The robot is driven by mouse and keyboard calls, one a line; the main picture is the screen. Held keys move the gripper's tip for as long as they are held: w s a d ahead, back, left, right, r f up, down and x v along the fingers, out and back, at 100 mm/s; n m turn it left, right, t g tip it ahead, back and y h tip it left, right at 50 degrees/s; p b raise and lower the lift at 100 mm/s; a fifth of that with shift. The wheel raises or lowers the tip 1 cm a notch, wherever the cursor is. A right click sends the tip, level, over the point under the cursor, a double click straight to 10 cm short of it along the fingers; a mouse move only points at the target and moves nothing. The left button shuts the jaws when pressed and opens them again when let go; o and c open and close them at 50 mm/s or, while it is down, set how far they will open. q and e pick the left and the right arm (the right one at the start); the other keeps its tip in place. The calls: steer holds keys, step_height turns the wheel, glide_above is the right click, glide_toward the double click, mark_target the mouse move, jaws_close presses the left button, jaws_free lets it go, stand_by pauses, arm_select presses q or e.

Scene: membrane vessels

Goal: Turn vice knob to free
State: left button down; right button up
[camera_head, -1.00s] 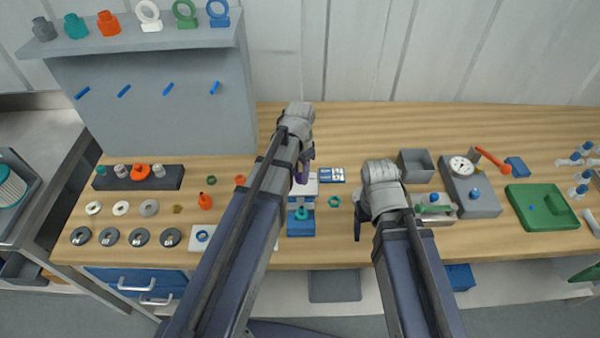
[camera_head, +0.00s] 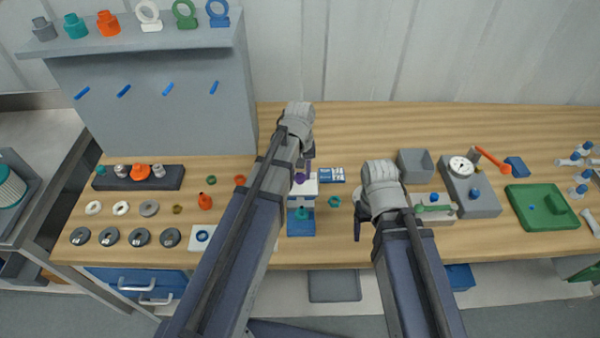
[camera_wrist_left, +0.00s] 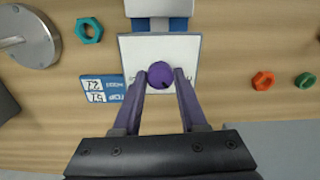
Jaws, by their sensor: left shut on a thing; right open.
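The vice (camera_head: 301,222) stands on the bench near its front edge, with a blue base and a white top plate. In the left wrist view the white plate (camera_wrist_left: 130,50) has a round purple knob (camera_wrist_left: 160,74) with a small dark mark on its lower side. My left gripper (camera_wrist_left: 161,78) is shut on the knob, one purple finger on each side. In the head view my left arm partly covers the vice, and the knob (camera_head: 300,178) shows just below the wrist. A teal part (camera_head: 302,213) sits low in the vice. My right gripper (camera_head: 358,222) is open and empty, pointing down.
A blue label card (camera_head: 332,175) and a teal ring (camera_head: 335,201) lie right of the vice. A grey box (camera_head: 416,166), a gauge unit (camera_head: 470,190) and a green tray (camera_head: 572,208) stand further right. Several rings and discs lie left.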

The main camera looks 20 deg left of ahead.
mark_target(300, 175)
arm_select(q)
steer(key=shift+n, duration=2.1)
steer(key=shift+c, duration=2.2)
jaws_free()
steer(key=shift+r, duration=0.1)
arm_select(e)
steer(key=shift+r, duration=0.1)
arm_select(q)
step_height(300, 175, up, 8)
steer(key=p, duration=0.8)
arm_select(e)
step_height(300, 175, up, 8)
arm_select(q)
steer(key=shift+f, duration=0.2)
arm_select(e)
steer(key=shift+f, duration=0.2)
